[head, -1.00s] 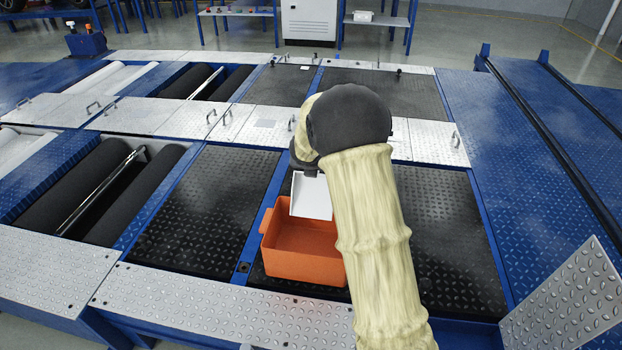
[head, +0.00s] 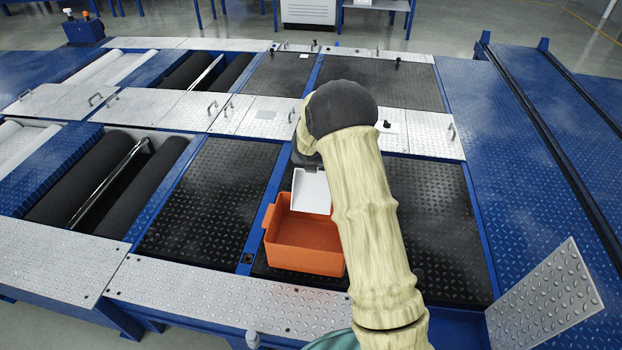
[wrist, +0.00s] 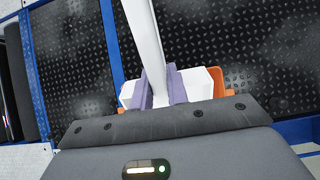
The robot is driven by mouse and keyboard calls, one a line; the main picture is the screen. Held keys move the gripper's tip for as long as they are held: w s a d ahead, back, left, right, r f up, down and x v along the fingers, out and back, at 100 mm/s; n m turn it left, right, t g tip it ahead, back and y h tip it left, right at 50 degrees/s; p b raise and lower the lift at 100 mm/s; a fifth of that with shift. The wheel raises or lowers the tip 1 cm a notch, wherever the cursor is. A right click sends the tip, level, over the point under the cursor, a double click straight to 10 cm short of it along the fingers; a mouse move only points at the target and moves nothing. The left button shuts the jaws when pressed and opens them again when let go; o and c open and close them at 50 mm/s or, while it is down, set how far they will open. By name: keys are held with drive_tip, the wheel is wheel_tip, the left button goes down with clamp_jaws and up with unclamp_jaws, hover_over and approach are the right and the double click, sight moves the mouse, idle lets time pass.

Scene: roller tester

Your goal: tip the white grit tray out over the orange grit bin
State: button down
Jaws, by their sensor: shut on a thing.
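The white grit tray (head: 311,191) is steeply tilted at the far side of the orange grit bin (head: 302,262) in the head view. Its lower edge overlaps the bin's opening. My gripper (wrist: 160,86) is shut on the white tray (wrist: 147,38), which shows nearly edge-on between the two grey-purple fingers in the wrist view. Orange parts of the bin (wrist: 222,80) show behind the tray. In the head view my arm hides the fingers and the bin's right side. No grit can be made out in the tray or bin.
The bin stands on a black tread plate (head: 205,215) between blue frame rails. Dark rollers (head: 85,175) lie open at the left. A tilted metal tread plate (head: 545,300) stands at the front right. The black plate right of my arm is clear.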

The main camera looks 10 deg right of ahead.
drive_tip(key=p, duration=0.3)
drive_tip(key=shift+w+d+r, duration=0.1)
drive_tip(key=shift+w+d, duration=0.05)
drive_tip(key=shift+f, duration=0.2)
drive_tip(key=shift+w+r+g+p, duration=0.15)
drive_tip(key=shift+g+p, duration=0.25)
drive_tip(key=shift+p, duration=0.5)
drive_tip(key=shift+w+d+p, duration=0.1)
drive_tip(key=shift+w+p, duration=0.05)
drive_tip(key=shift+p, duration=0.9)
drive_tip(key=p, duration=0.3)
drive_tip(key=f+p, duration=0.1)
drive_tip(key=p, duration=0.2)
drive_tip(key=shift+w+d+g+y+p, duration=0.2)
drive_tip(key=shift+g+y+p, duration=0.1)
drive_tip(key=shift+g, duration=0.1)
drive_tip(key=shift+f+p, duration=0.1)
drive_tip(key=shift+p, duration=0.2)
drive_tip(key=shift+w+f+p, duration=0.2)
drive_tip(key=shift+w+p, duration=0.15)
drive_tip(key=shift+p, duration=0.65)
drive_tip(key=shift+f+g+p, duration=0.15)
drive_tip(key=shift+g+p, duration=0.15)
drive_tip(key=shift+p, duration=0.4)
drive_tip(key=p, duration=0.2)
drive_tip(key=shift+w+d+f+y+p, duration=0.15)
drive_tip(key=shift+y+p, duration=0.15)
